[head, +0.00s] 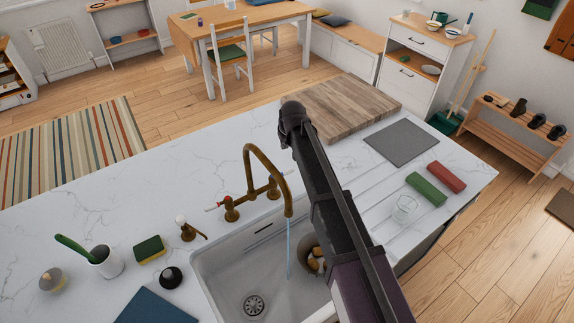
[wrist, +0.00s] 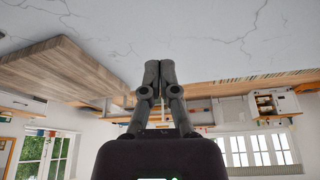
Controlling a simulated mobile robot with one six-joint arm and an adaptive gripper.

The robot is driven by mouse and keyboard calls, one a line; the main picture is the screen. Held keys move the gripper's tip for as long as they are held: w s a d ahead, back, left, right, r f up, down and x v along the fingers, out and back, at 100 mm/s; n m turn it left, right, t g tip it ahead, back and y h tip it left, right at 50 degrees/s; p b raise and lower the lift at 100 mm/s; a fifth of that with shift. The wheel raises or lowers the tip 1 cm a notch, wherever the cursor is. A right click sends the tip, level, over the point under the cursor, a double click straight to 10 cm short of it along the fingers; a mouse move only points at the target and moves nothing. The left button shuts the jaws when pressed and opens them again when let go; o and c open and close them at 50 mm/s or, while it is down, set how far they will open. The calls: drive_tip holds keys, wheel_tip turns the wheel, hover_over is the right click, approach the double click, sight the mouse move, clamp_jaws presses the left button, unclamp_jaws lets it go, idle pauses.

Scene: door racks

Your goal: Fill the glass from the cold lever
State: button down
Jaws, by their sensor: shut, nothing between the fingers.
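The brass tap (head: 252,165) arches over the white sink (head: 215,260), and a thin blue stream of water (head: 289,250) runs from its spout. Its left lever (head: 222,207) has a red tip. Its right lever (head: 270,188) is partly hidden by the spout and my arm; I cannot make out its tip. The clear glass (head: 405,207) stands on the ribbed drainer, right of my arm and away from the stream. My gripper (wrist: 159,64) is shut and empty, its fingers together above the marble worktop in the wrist view. I cannot make out its fingers in the head view.
A metal pot (head: 309,248) with brown things in it is in the sink, partly behind my arm. Green (head: 427,188) and red (head: 447,176) rolls lie near the glass. A wooden board (head: 345,103) and grey mat (head: 401,143) lie behind.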

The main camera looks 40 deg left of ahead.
drive_tip(key=shift+f, duration=0.15)
wheel_tip(320, 180, down, 10)
drive_tip(key=b, duration=1)
drive_tip(key=shift+d, duration=0.2)
drive_tip(key=shift+s, duration=0.1)
idle(0.3)
